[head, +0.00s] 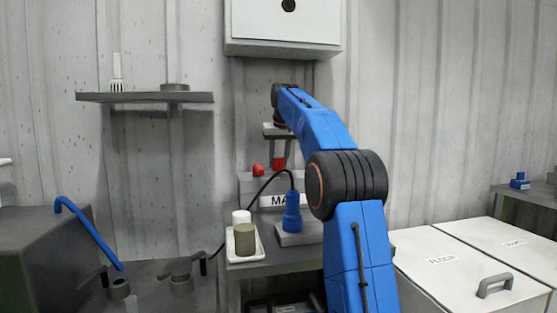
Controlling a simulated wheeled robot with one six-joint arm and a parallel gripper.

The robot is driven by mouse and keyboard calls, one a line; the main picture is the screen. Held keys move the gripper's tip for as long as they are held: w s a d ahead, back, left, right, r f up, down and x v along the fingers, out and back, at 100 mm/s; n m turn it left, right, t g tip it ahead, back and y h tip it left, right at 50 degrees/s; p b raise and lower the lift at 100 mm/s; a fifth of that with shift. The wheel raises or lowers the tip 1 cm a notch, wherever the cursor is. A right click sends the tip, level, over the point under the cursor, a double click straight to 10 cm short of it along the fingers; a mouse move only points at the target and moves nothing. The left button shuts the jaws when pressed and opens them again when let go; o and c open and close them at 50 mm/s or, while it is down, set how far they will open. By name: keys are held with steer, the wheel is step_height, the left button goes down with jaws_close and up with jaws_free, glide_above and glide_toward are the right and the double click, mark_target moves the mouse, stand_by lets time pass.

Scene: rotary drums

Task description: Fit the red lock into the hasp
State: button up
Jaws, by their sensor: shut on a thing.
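My gripper (279,152) points down over a grey box labelled "MA…" (246,188) on the small table. It is shut on a small red piece, which appears to be the red lock (279,163), at its fingertips just above or at the box top. A second red piece (258,170) sits left of it on the box, apart from my gripper; it looks like a part of the box. The hasp cannot be made out at this size. Whether the lock touches the box cannot be told.
A blue plug (292,214) with a black cable stands in front of the box. A white tray (246,257) holds a white and an olive cylinder. A white cabinet (285,22) hangs above. A shelf (145,97) is at left, and white lidded bins (450,262) at right.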

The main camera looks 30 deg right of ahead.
steer(key=shift+f, duration=0.85)
steer(key=o, duration=1.2)
steer(key=v, duration=1.7)
steer(key=shift+s+r, duration=0.15)
steer(key=shift+a, duration=0.1)
